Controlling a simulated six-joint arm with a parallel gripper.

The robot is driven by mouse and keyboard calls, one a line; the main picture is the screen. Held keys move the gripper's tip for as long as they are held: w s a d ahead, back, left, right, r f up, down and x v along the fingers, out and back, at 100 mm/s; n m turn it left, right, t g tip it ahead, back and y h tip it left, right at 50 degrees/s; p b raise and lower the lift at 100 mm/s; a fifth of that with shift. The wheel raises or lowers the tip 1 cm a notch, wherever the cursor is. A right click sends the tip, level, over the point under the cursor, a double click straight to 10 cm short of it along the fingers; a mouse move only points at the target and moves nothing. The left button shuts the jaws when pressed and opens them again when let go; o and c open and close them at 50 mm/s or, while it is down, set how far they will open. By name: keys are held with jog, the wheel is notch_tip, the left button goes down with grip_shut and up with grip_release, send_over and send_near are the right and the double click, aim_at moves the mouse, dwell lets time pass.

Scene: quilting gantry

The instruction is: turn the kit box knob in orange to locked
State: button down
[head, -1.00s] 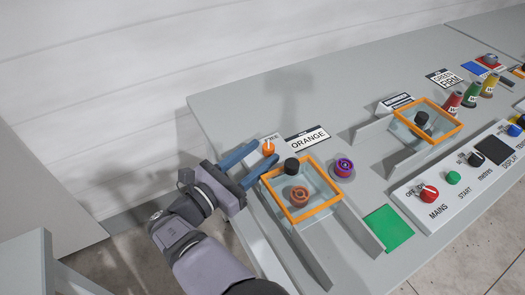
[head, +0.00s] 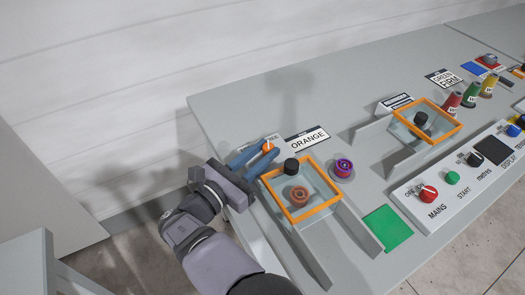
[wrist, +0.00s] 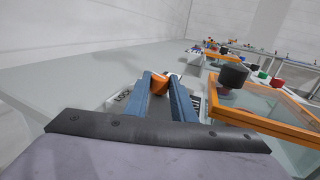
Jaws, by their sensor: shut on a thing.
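The orange kit box knob (head: 268,146) stands on a small label plate beside the ORANGE sign (head: 307,138). My gripper (head: 260,152) has its blue fingers closed on this knob. In the wrist view the orange knob (wrist: 160,84) sits between the two fingertips, with part of a plate reading "LOC" (wrist: 121,98) beside the left finger. The fingers cover much of the plate, and I cannot tell which position the knob points to. The orange-framed glass lid (head: 322,208) with a black handle (head: 291,166) is to the right of my gripper, over a brown-orange spool (head: 299,196).
A purple spool (head: 344,167) stands right of the lid. A second orange-framed box (head: 447,133) is farther right. A control panel (head: 410,199) with a red MAINS knob (head: 428,193) lies at the front right. The table behind the knob is clear.

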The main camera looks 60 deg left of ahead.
jog(key=shift+n+g+y, duration=0.3)
jog(key=shift+n+y, duration=0.3)
jog(key=shift+y, duration=0.3)
jog(key=c, duration=1.5)
grip_release()
jog(key=shift+f+m+h, duration=0.1)
jog(key=shift+m+h, duration=0.4)
jog(key=shift+h, duration=0.1)
